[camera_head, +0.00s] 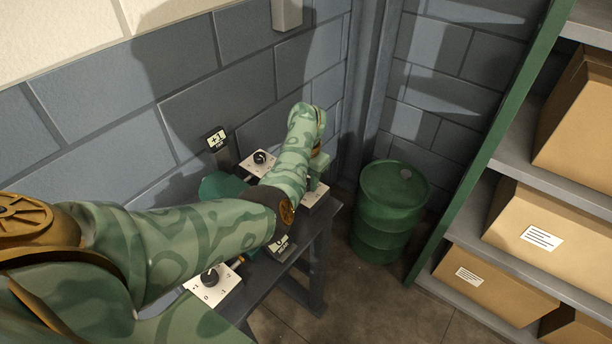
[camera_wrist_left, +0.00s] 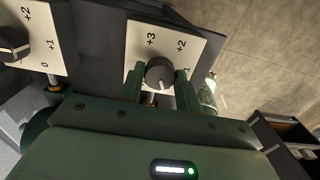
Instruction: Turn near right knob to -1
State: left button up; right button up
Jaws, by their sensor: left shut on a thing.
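A dark round knob (camera_wrist_left: 160,72) on a white dial plate (camera_wrist_left: 190,48) sits between the two green fingers of my left gripper (camera_wrist_left: 159,86) in the left wrist view. The fingers are shut on its sides. The plate shows +3, +2 and part of a 1; the knob's exact setting is unclear. In the head view my left gripper (camera_head: 317,176) is over the right-hand plate (camera_head: 314,199), hiding its knob. My right gripper is not in view.
Another knob plate (camera_head: 260,163) stands behind, and one (camera_head: 212,285) is nearer left on the dark bench (camera_head: 318,232). A green barrel (camera_head: 389,215) and a shelf with boxes (camera_head: 545,235) stand at the right.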

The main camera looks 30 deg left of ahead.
pick_arm(q)
jog(key=m, duration=0.2)
jog(key=m+p, duration=0.2)
jog(key=m, duration=0.1)
jog(key=shift+w+r+m, duration=0.1)
jog(key=shift+r+m, duration=0.15)
jog(key=shift+m, duration=0.05)
jog(key=m+p, duration=0.1)
jog(key=m, duration=0.2)
jog(key=shift+m+p, duration=0.3)
jog(key=shift+m, duration=0.1)
jog(key=shift+f+m, duration=0.1)
jog(key=shift+m, duration=0.8)
jog(key=shift+p, duration=0.3)
jog(key=o, duration=1)
jog(key=shift+f, duration=0.1)
notch_tip(320, 180, up, 8)
jog(key=p, duration=0.4)
jog(key=shift+f+p, duration=0.1)
jog(key=shift+p, duration=0.3)
notch_tip(320, 180, up, 9)
jog(key=p, duration=0.3)
jog(key=shift+f, duration=0.2)
